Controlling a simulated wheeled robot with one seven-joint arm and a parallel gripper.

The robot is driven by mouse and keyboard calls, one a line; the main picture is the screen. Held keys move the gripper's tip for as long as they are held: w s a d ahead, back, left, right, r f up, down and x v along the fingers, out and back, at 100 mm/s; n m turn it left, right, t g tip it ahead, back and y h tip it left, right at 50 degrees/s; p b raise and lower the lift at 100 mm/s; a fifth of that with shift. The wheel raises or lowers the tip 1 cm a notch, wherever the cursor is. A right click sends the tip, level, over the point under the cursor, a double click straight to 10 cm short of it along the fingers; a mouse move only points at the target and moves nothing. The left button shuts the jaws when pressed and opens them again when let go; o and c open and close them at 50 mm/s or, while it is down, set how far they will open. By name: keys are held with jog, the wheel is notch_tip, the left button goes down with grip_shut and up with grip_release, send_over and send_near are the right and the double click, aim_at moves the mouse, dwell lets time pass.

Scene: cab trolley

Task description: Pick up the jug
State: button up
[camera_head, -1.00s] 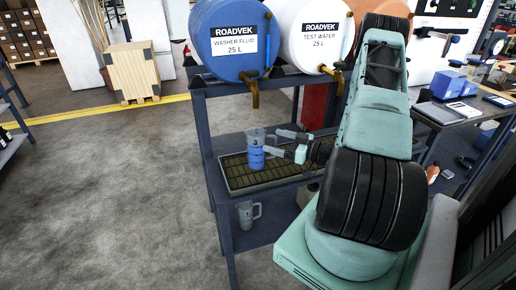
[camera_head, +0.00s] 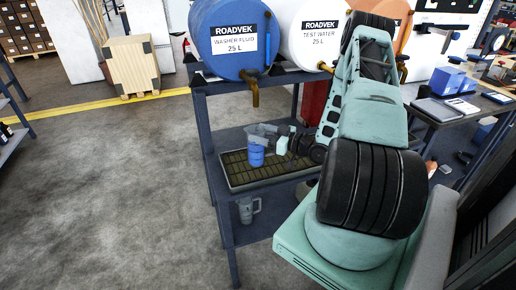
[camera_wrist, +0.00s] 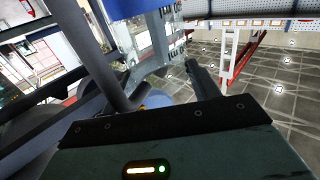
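The jug (camera_head: 257,156) is a clear vessel with blue liquid in its lower part. It stands upright on the grated drip tray (camera_head: 236,182) below the blue drum. My gripper (camera_head: 270,140) reaches in from the right at the jug's upper part and overlaps it in the head view. Whether it touches the jug is too small to tell. In the wrist view two dark fingers (camera_wrist: 165,92) stand well apart, with a bluish patch low between them. The gripper looks open.
The blue washer fluid drum (camera_head: 232,38) and the white test water drum (camera_head: 308,35) sit above the tray, with brass taps hanging down. A grey mug-like vessel (camera_head: 247,211) stands on the lower shelf. Dark rack posts (camera_head: 216,180) flank the tray.

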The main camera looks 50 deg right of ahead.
jog(key=shift+c, duration=0.9)
jog(key=shift+r, duration=0.15)
